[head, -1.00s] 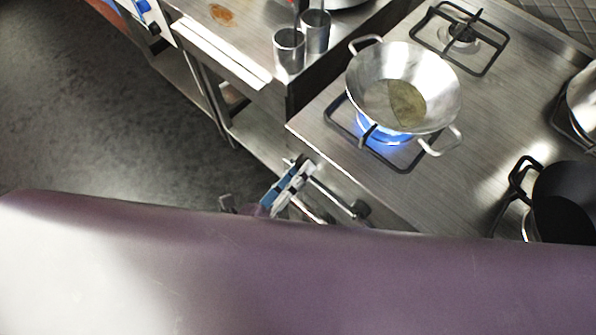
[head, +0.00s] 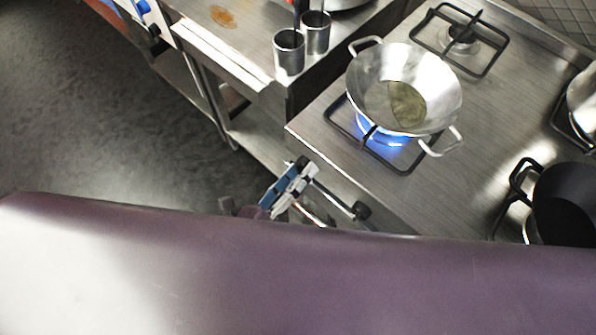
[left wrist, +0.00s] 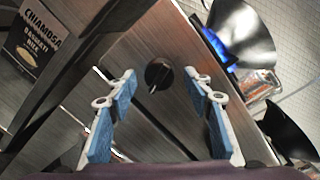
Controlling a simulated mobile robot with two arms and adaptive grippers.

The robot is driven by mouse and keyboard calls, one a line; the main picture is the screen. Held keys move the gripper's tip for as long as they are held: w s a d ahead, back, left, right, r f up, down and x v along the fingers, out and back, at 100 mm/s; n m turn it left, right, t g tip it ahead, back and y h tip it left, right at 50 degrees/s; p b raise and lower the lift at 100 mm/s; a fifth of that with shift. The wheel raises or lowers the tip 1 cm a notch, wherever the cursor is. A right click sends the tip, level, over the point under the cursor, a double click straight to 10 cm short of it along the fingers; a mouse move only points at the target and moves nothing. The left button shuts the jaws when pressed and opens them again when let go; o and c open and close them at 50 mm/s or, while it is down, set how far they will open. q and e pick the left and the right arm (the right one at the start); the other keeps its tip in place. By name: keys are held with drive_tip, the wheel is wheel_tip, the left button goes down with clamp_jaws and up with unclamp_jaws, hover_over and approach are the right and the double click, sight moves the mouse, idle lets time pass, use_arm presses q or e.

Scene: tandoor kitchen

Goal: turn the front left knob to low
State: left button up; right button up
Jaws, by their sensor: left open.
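The black round knob (left wrist: 159,74) sits on the steel stove front, centred in the left wrist view. Its pale pointer line runs down and slightly left. My left gripper (left wrist: 160,77) is open, with its blue-padded fingers on either side of the knob and a visible gap to each. In the head view my left gripper (head: 290,187) is at the stove's front edge. The steel wok (head: 430,85) stands on the front left burner (head: 405,168), where a blue flame (head: 385,137) burns. My right gripper is not in view.
Another dark knob (head: 361,210) shows on the stove front, right of my gripper. A black pan (head: 565,205) stands on the front right. Steel cups (head: 289,52) stand on the counter at left. The floor (head: 90,110) at left is clear.

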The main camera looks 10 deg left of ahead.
use_arm(q)
drive_tip(key=v, duration=1.2)
drive_tip(key=shift+w+f, duration=0.1)
drive_tip(key=shift+f, duration=0.1)
drive_tip(key=s+a+f+n+g+y, duration=0.1)
drive_tip(key=a+f+n+g+y, duration=0.25)
drive_tip(key=f+n, duration=0.9)
drive_tip(key=s+a+f+n+g+y, duration=0.1)
drive_tip(key=a+f+n+g+y, duration=0.25)
drive_tip(key=f, duration=1.55)
drive_tip(key=s+a+f+n+g+y, duration=0.1)
drive_tip(key=s+a+f+n+g, duration=0.2)
drive_tip(key=s+f+n, duration=0.3)
drive_tip(key=s+a+f+n+g+y, duration=0.1)
drive_tip(key=s+a+f+n+g, duration=0.2)
drive_tip(key=s+f+n, duration=0.4)
wheel_tip(320, 180, down, 4)
drive_tip(key=s+g, duration=0.1)
drive_tip(key=s, duration=0.1)
drive_tip(key=shift+s+a+r, duration=0.2)
drive_tip(key=shift+s+a, duration=0.05)
drive_tip(key=shift+a, duration=0.15)
